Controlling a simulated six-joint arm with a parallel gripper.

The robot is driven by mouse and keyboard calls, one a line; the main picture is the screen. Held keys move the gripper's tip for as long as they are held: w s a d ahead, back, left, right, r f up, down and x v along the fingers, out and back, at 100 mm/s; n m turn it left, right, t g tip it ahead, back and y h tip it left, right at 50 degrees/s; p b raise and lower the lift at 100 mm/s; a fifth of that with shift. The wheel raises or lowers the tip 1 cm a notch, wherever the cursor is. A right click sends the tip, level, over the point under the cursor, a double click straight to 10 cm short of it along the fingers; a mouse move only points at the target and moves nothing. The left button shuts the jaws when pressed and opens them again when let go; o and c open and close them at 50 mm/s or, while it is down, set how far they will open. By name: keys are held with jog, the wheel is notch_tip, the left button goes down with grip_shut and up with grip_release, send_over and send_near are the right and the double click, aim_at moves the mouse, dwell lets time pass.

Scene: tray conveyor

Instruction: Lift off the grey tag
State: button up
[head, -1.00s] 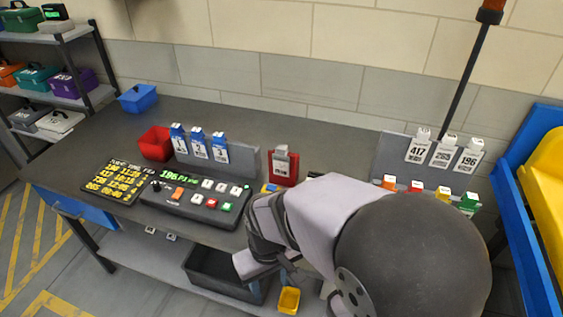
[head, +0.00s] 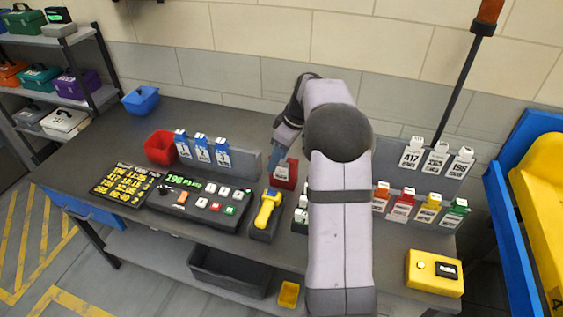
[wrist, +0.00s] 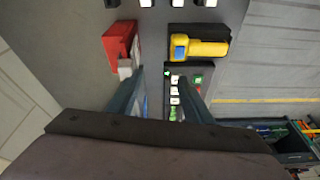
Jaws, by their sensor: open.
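The grey tag (head: 281,170) is at a small red holder (head: 291,177) on the bench, partly hidden behind my gripper in the head view. In the wrist view the red holder (wrist: 119,40) is at upper left, with the tag's pale grey end (wrist: 125,68) sticking out below it. My gripper (head: 277,158) is just above and beside the tag in the head view. In the wrist view my gripper (wrist: 155,75) is open, with nothing clearly between its fingers. The tag lies left of the left fingertip; whether they touch I cannot tell.
A yellow handheld device (head: 266,210) in a dark cradle stands close in front of the holder. A button panel (head: 200,205) is left of it. Blue-topped tags (head: 201,148) hang on a grey board behind. More tags (head: 438,158) hang at right.

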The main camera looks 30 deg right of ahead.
jog(key=r+n+t+p, duration=0.1)
jog(key=r+n, duration=0.1)
send_over(282, 165)
jog(key=d, duration=0.3)
jog(key=shift+s+a+f, duration=0.15)
jog(key=shift+s+f, duration=0.1)
jog(key=shift+p+x, duration=0.5)
jog(key=shift+x, duration=0.6)
jog(key=shift+a+f+p, duration=0.4)
jog(key=shift+f+p, duration=0.15)
jog(key=shift+p, duration=0.15)
jog(key=shift+p+x, duration=0.95)
jog(key=shift+x, duration=1.05)
jog(key=c, duration=1.2)
